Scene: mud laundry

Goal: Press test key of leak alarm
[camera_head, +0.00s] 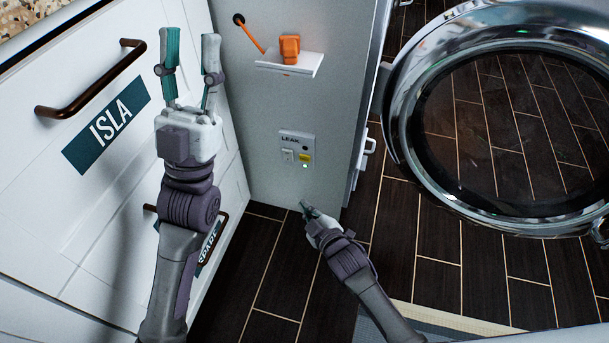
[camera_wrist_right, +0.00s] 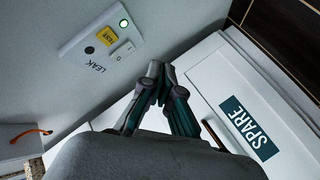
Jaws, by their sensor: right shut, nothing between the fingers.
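The leak alarm (camera_head: 297,148) is a small pale panel marked LEAK on the side of a light grey cabinet. It carries a yellow test key (camera_head: 305,158), a white switch (camera_head: 288,156) and a dark round spot. In the right wrist view the panel (camera_wrist_right: 90,48) shows the yellow key (camera_wrist_right: 105,36) marked TEST, with a lit green light (camera_wrist_right: 124,23) beside it. My right gripper (camera_head: 305,206) is shut and empty, below the panel and apart from it; its fingertips (camera_wrist_right: 160,72) also show in the wrist view. My left gripper (camera_head: 190,45) is open and empty, raised before the white drawers.
A small white shelf (camera_head: 300,67) with an orange object (camera_head: 290,48) juts out above the panel. The round glass door (camera_head: 510,125) of a machine stands open at right. White drawers labelled ISLA (camera_head: 110,125) and SPARE (camera_wrist_right: 248,127) stand at left. Dark floor lies below.

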